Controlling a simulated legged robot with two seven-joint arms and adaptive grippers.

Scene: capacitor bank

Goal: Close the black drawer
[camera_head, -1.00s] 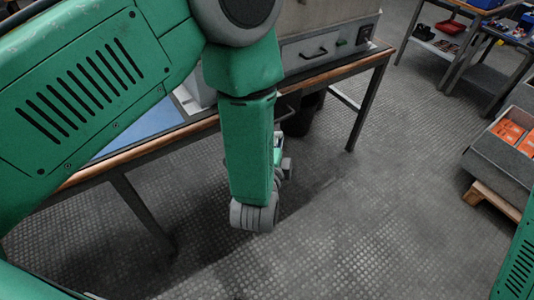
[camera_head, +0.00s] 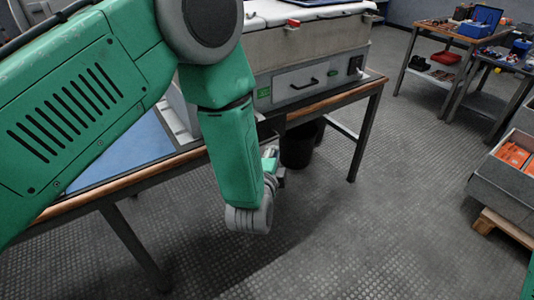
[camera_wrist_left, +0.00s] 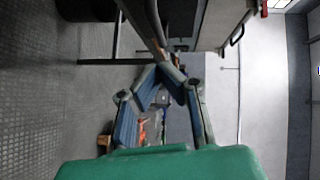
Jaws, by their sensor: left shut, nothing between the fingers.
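My left gripper (camera_wrist_left: 161,74) shows in the left wrist view with its fingertips together and nothing between them. In the head view the left gripper (camera_head: 271,162) is mostly hidden behind my green forearm, below the edge of the workbench. A dark part beneath the bench top (camera_head: 272,127) shows just right of my forearm. It may be the black drawer, but my arm covers most of it, and I cannot tell how far open it is. In the wrist view the gripper points past the dark bench edge; I cannot tell whether it touches. My right gripper is not in view.
A grey machine with a black-handled front (camera_head: 307,82) stands on the wood-edged workbench (camera_head: 330,93). A black bin (camera_head: 298,148) and a bench leg (camera_head: 366,135) are below. Tool tables (camera_head: 455,45) and a crate (camera_head: 505,185) stand right. The floor between is clear.

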